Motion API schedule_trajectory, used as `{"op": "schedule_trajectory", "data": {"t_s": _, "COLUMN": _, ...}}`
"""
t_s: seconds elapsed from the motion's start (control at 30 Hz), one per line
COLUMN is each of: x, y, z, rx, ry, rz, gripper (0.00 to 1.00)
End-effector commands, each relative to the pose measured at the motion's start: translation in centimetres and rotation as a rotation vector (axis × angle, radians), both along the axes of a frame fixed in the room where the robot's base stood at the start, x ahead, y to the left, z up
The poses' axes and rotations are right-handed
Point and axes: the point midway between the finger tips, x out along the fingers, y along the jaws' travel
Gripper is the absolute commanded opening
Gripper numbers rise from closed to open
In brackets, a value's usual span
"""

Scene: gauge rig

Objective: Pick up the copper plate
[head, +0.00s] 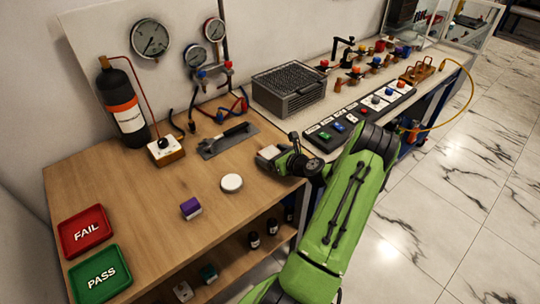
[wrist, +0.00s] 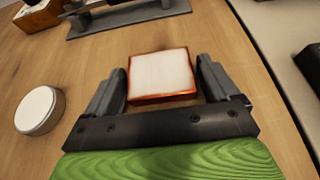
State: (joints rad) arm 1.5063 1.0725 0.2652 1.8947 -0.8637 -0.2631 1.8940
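The copper plate (wrist: 161,74) is a squarish piece with a pale top and copper-orange sides. In the wrist view it lies on the wooden table between and slightly beyond my fingertips. My gripper (wrist: 160,82) is open, with a finger on each side of the plate and a small visible gap at each side. In the head view my gripper (head: 270,155) is low over the right edge of the wooden table, and I cannot make out the plate clearly there. Whether the fingertips are at the plate's height is hard to tell.
A white round disc (head: 232,183) and a purple block (head: 191,208) lie left of my gripper. A grey tool plate (head: 228,140) is behind it. The red FAIL tray (head: 85,230) and green PASS tray (head: 100,274) are at the front left. A button panel (head: 360,118) stands to the right.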

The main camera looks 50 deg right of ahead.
Motion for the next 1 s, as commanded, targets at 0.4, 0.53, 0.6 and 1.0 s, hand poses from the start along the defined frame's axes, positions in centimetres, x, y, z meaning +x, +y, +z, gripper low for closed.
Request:
{"op": "schedule_trajectory", "data": {"t_s": 0.4, "x": 0.0, "y": 0.0, "z": 0.1, "rx": -0.002, "ry": -0.003, "rz": 0.0, "gripper": 0.31}}
{"op": "schedule_trajectory", "data": {"t_s": 0.53, "x": 0.0, "y": 0.0, "z": 0.2, "rx": -0.002, "ry": -0.003, "rz": 0.0, "gripper": 0.31}}
{"op": "schedule_trajectory", "data": {"t_s": 0.6, "x": 0.0, "y": 0.0, "z": 0.6, "rx": -0.003, "ry": -0.003, "rz": 0.001, "gripper": 0.31}}
{"op": "schedule_trajectory", "data": {"t_s": 1.0, "x": 0.0, "y": 0.0, "z": 9.4, "rx": -0.005, "ry": -0.002, "rz": 0.002, "gripper": 0.31}}
